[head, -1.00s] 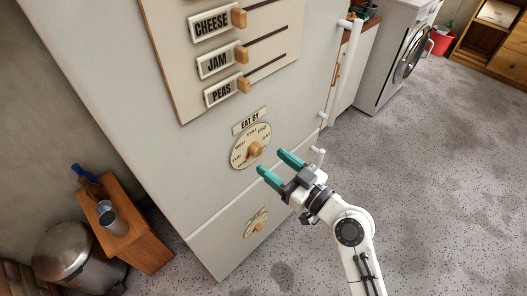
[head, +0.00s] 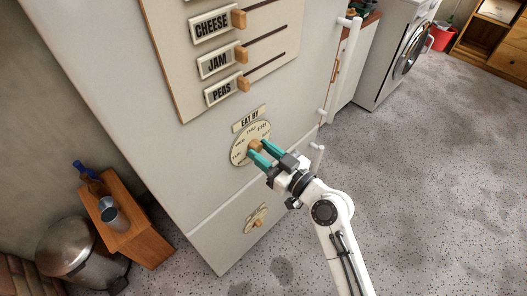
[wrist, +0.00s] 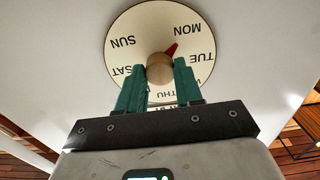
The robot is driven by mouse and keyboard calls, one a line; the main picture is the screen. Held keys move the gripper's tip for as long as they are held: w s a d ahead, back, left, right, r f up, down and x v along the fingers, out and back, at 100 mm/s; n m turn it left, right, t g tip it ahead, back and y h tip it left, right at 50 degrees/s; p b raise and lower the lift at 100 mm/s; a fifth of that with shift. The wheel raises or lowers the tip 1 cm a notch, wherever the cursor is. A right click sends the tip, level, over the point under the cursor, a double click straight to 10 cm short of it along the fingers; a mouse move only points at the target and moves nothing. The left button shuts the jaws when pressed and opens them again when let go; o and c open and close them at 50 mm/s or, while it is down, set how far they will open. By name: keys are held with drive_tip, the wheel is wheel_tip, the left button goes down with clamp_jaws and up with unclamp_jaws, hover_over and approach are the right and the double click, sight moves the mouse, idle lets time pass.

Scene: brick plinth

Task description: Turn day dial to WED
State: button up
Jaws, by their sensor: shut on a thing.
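The day dial (head: 252,129) is a round cream disc under the EAT BY label (head: 249,119) on the white fridge front. It also shows in the wrist view (wrist: 138,24), with MON, TUE, SAT and SUN readable and other days partly hidden by my fingers. At its centre is a round wooden knob (wrist: 159,68) with a red pointer (wrist: 171,49) aimed toward MON. My gripper (head: 258,149) has its green fingers on either side of the knob and is shut on it.
The CHEESE, JAM and PEAS sliders (head: 239,53) are on a panel above. A smaller dial (head: 256,220) is below. A wooden stool (head: 130,225) with a metal cup and a bin (head: 70,250) stand at left. The speckled floor at right is clear.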

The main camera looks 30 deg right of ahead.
drive_tip(key=c, duration=0.4)
drive_tip(key=shift+c, duration=0.2)
drive_tip(key=shift+m, duration=0.3)
drive_tip(key=shift+m, duration=1.2)
drive_tip(key=m+p, duration=0.1)
drive_tip(key=m, duration=0.3)
drive_tip(key=shift+m, duration=0.3)
drive_tip(key=m+p, duration=0.2)
drive_tip(key=m, duration=0.3)
drive_tip(key=shift+r+m, duration=0.1)
drive_tip(key=shift+m, duration=0.2)
drive_tip(key=shift+m+p, duration=0.85)
drive_tip(key=shift+m, duration=1.45)
